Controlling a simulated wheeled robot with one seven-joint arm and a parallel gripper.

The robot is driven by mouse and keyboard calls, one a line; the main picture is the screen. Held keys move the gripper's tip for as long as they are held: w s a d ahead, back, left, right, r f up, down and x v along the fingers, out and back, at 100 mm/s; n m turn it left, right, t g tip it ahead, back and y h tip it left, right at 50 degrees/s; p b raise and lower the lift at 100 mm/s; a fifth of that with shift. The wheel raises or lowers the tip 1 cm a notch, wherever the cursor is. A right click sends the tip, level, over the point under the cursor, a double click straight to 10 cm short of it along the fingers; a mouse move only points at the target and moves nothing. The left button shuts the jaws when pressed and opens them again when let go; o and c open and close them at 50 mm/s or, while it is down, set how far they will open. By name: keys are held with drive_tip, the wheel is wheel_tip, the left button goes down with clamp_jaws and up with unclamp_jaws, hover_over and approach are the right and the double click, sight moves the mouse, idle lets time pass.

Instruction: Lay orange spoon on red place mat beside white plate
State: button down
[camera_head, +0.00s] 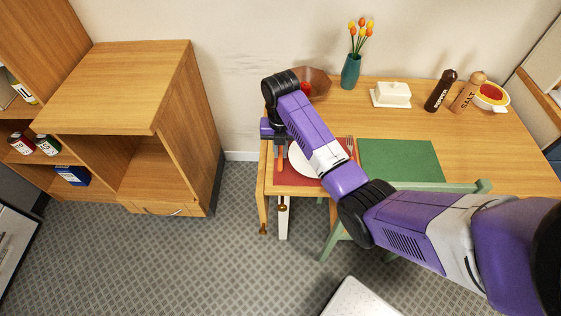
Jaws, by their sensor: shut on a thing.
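The orange spoon (281,162) shows as a narrow upright strip at the left side of the red place mat (291,179), left of the white plate (299,162). My gripper (280,145) is above the left end of the table and shut on the spoon. The spoon's upper part is hidden by my gripper, and I cannot tell whether it touches the mat. My purple forearm covers part of the plate and mat. A fork (350,146) lies at the plate's right.
A brown bowl (319,82) with something red stands behind my wrist, beside a teal vase (351,71). A green mat (402,160) lies right of the red one. A butter dish (391,94), pepper mill (440,91) and salt mill (468,92) stand farther right. A green chair (483,187) is at the front.

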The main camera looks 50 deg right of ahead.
drive_tip(key=shift+f, duration=2.85)
drive_tip(key=shift+f, duration=0.2)
drive_tip(key=c, duration=1.7)
unclamp_jaws()
drive_tip(key=shift+r, duration=0.1)
